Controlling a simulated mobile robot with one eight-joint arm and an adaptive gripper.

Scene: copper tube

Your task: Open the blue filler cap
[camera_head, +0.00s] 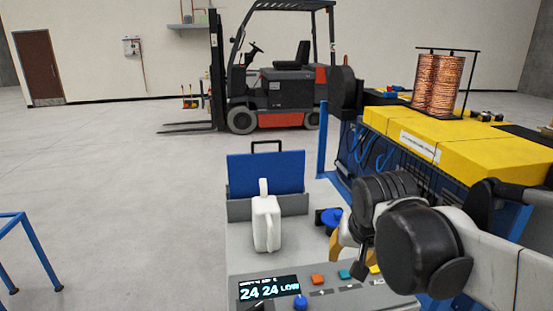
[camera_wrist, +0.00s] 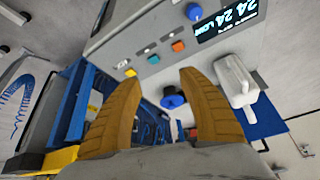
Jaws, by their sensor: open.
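The blue filler cap (camera_head: 331,216) sits on a dark round neck on the grey machine top, to the right of a white jug. It also shows in the wrist view (camera_wrist: 173,101), between and beyond the fingertips. My gripper (camera_head: 347,254) is beside the cap at its lower right in the head view. In the wrist view its two tan fingers (camera_wrist: 158,78) are spread apart with nothing between them. The cap looks seated on its neck; I cannot tell the exact gap between fingers and cap.
The white jug (camera_head: 266,222) stands left of the cap, before a blue panel (camera_head: 266,174). A display (camera_head: 269,289) reading "24 24 LOW" and coloured buttons are at the front. A yellow-topped machine (camera_head: 440,135) with copper coils (camera_head: 438,85) stands right. A forklift (camera_head: 275,80) is behind.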

